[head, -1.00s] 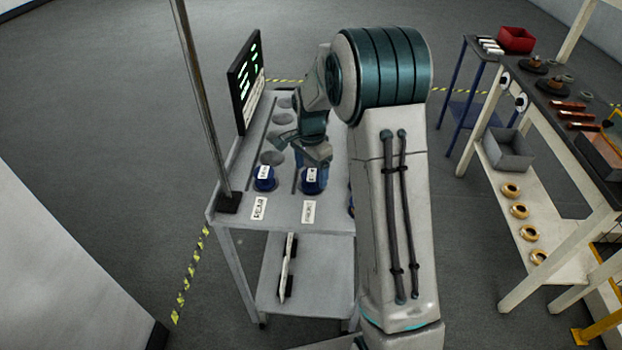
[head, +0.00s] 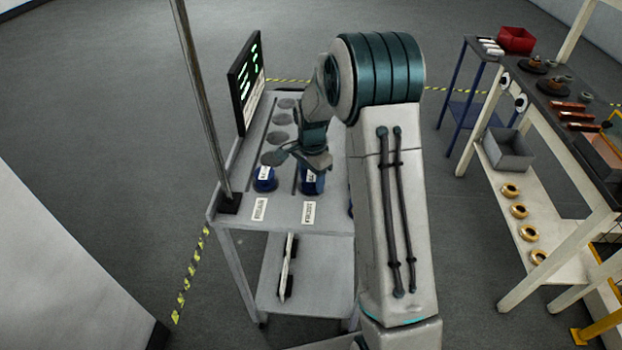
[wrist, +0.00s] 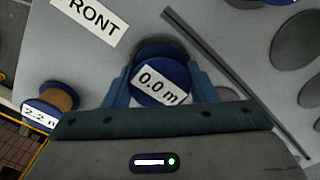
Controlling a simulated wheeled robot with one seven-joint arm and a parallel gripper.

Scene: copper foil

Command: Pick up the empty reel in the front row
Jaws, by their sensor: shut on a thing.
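A blue reel (wrist: 160,82) labelled "0.0 m" sits between the two blue fingers of my gripper (wrist: 159,70) in the wrist view. The fingers are shut on it, one on each side. No copper shows on this reel. In the head view the same reel (head: 313,185) is at the end of the cart's middle lane, just below my gripper (head: 308,163), behind the "FRONT" label (head: 309,212). I cannot tell whether it is clear of the cart top. A second blue reel (wrist: 50,101), labelled "2.2 m" and wound with copper, lies to the left in the wrist view.
Another blue reel (head: 265,179) stands to the left by the "REAR" label (head: 259,209). A thin dark divider (wrist: 235,80) runs beside the held reel. A metal post (head: 205,95) and a screen (head: 245,82) stand at the cart's left side. My arm hides the cart's right part.

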